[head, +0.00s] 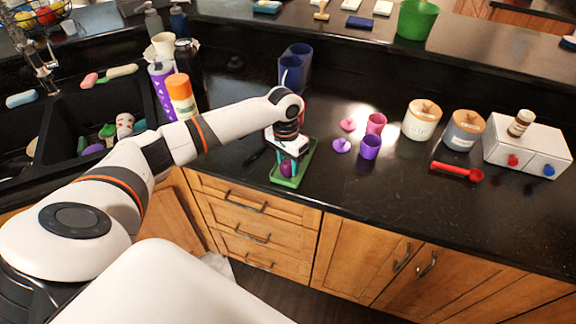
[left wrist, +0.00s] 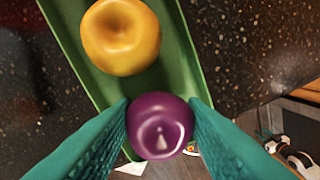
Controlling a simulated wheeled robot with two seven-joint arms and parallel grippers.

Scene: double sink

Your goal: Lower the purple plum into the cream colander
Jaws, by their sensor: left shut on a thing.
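The purple plum (left wrist: 160,125) is between the teal fingers of my left gripper (left wrist: 161,108), which touch it on both sides. In the head view the plum (head: 286,168) shows small under my left gripper (head: 288,162), over the green tray (head: 286,182). I cannot tell the gap between plum and tray. A yellow-orange round fruit (left wrist: 121,36) lies in the tray in the left wrist view. I cannot make out a cream colander for certain in either view. My right gripper is not in view.
The black sink (head: 75,115) with several items is at the left. Bottles, including an orange-and-white one (head: 181,98), stand beside it.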

